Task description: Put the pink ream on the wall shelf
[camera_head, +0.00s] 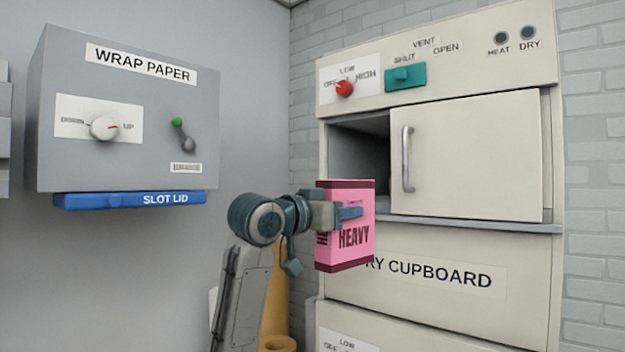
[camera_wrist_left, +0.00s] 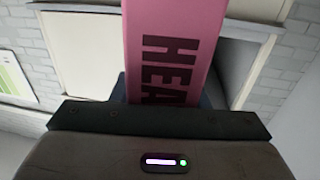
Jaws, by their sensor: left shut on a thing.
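The pink ream (camera_head: 354,252) is a pink block with dark bands at top and bottom and the word HEAVY on its face. My left gripper (camera_head: 348,213) is shut on it and holds it upright in the air, in front of the dry cupboard. The ream also fills the middle of the left wrist view (camera_wrist_left: 178,35), close against the gripper. No wall shelf can be made out for sure in these frames. My right gripper is not in view.
The dry cupboard (camera_head: 440,250) stands behind the ream, its sliding door (camera_head: 470,160) leaving the left part open. A wrap paper box (camera_head: 75,160) with a blue slot lid (camera_head: 90,201) hangs at left. An orange thing (camera_head: 277,300) stands behind my left arm.

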